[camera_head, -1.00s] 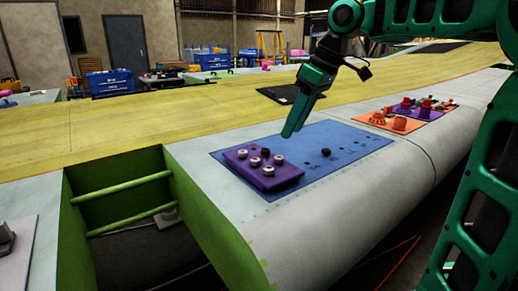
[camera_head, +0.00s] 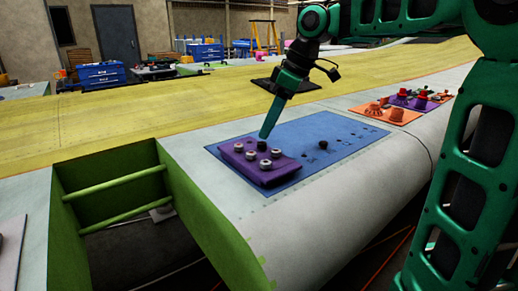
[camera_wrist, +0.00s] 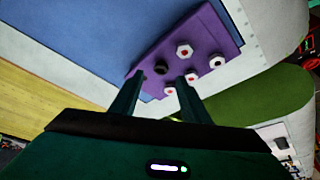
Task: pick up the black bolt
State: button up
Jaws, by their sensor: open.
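A black bolt (camera_head: 262,145) stands on a purple block (camera_head: 241,167) that lies on a blue mat. Several white-topped bolts stand around it on the block. My gripper (camera_head: 265,136) points down at the block, with its tips close to the black bolt. In the wrist view my gripper (camera_wrist: 160,80) is open and empty. There the black bolt (camera_wrist: 161,68) shows between the two fingers, just beyond the tips, near one edge of the purple block (camera_wrist: 205,35). I cannot tell whether a finger touches it.
The blue mat (camera_head: 305,133) has another dark piece (camera_head: 323,145) and small dark marks to the right of the block. An orange mat (camera_head: 385,114) with orange and red parts lies further right. An open green-walled bay (camera_head: 110,182) lies to the left.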

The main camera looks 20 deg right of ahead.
aim_at(262, 142)
jog(key=shift+x, duration=2.25)
jog(key=shift+s+d+f, duration=0.1)
jog(key=shift+s, duration=0.05)
grip_shut()
notch_tip(262, 142, up, 4)
jog(key=shift+r, duration=0.2)
jog(key=s+a+r, duration=0.6)
jog(key=s+a, duration=0.2)
jog(key=shift+s+r, duration=0.2)
jog(key=shift+r, duration=0.1)
